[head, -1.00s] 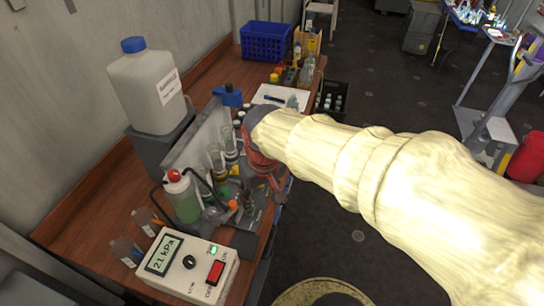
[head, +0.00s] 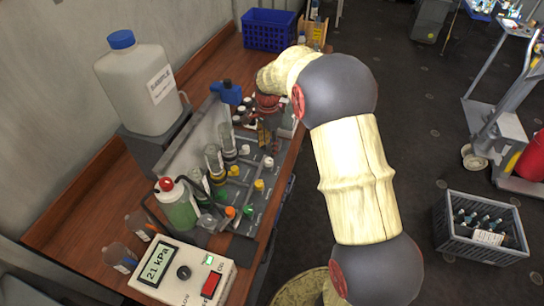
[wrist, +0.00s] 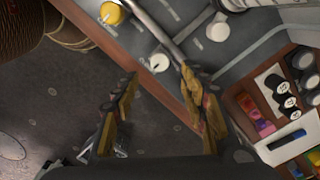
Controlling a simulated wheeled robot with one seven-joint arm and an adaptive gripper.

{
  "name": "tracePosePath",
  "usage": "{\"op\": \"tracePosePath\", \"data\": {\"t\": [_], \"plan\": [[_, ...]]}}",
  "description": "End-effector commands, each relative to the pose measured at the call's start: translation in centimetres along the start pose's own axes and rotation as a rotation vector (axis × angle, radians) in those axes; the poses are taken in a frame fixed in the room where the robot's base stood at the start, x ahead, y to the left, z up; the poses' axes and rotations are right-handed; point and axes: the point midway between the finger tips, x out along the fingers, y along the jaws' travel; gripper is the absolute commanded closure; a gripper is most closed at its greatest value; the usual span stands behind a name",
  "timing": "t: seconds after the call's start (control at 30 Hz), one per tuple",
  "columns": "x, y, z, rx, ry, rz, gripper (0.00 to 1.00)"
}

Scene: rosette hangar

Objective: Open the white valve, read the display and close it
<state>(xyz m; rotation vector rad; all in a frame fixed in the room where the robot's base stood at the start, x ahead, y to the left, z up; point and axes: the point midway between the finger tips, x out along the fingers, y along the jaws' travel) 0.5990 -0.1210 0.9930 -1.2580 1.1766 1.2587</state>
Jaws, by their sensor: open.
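A panel (head: 262,203) with small coloured knobs lies on the wooden bench. Two white valve knobs (head: 268,161) (head: 245,149) sit near its far end; in the wrist view they are a nearer knob (wrist: 159,62) and a farther one (wrist: 218,28). I cannot tell which is meant. My gripper (head: 269,138) hangs by the far end of the panel. In the wrist view my gripper (wrist: 160,84) is open and empty, with the nearer white knob just beyond its fingertips, apart from them. The display (head: 159,262) on the white box reads 21 kPa.
Yellow (head: 259,185) and orange (head: 230,212) knobs share the panel. Glass cylinders and a green-filled bottle (head: 178,206) stand along its left side. A white canister (head: 140,85) stands behind. A grey crate of bottles (head: 480,228) is on the open floor to the right.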

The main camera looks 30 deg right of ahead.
Motion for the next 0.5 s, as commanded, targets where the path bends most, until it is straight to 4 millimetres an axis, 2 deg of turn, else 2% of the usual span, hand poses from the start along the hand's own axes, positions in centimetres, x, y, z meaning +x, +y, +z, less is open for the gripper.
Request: {"op": "tracePosePath", "data": {"t": [0.23,0.5], "plan": [[1.0,0.1,0.0,0.074,-0.001,0.002,0.56],[5.1,0.1,0.1,0.072,-0.001,0.002,0.56]]}}
